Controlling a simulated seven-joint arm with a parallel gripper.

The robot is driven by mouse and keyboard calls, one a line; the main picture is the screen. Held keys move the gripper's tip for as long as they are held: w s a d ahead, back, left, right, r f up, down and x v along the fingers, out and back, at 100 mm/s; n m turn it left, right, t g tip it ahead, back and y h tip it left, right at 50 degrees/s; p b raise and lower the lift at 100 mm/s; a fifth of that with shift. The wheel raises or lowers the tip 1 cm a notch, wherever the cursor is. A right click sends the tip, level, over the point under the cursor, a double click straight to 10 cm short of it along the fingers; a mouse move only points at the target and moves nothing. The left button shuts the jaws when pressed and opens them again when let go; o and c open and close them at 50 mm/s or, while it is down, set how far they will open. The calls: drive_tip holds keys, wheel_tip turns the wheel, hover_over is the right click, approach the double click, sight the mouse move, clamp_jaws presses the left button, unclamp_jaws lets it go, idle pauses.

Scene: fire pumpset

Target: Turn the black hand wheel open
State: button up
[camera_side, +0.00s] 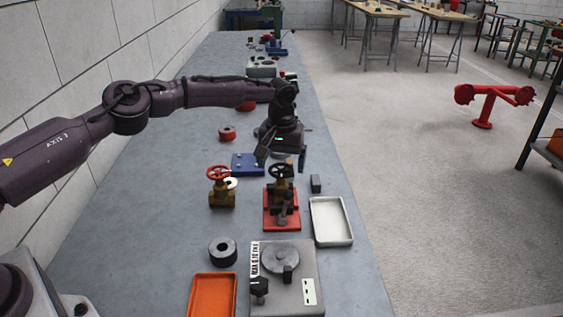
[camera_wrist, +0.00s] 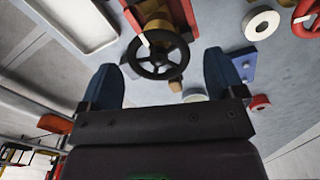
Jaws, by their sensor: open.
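The black hand wheel (camera_side: 281,170) tops a brass valve on a red base (camera_side: 268,224) on the bench. In the wrist view the wheel (camera_wrist: 157,57) shows its rim, spokes and hub, with a pale mark on one side. My gripper (camera_side: 282,156) is just above and behind the wheel in the side view, pointing down. In the wrist view my gripper (camera_wrist: 162,78) is open, with one dark blue finger on each side and the wheel ahead between their lines. Nothing is held. I cannot tell whether a finger touches the rim.
A red-wheeled brass valve (camera_side: 222,197) stands close on the left. A white tray (camera_side: 349,240) and a small dark block (camera_side: 315,184) lie to the right. A blue plate (camera_side: 245,166) lies behind left. An orange tray (camera_side: 212,295) and grey panel box (camera_side: 305,258) are in front.

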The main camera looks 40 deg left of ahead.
drive_tip(key=shift+f, duration=0.15)
drive_tip(key=c, duration=0.9)
drive_tip(key=shift+c, duration=0.2)
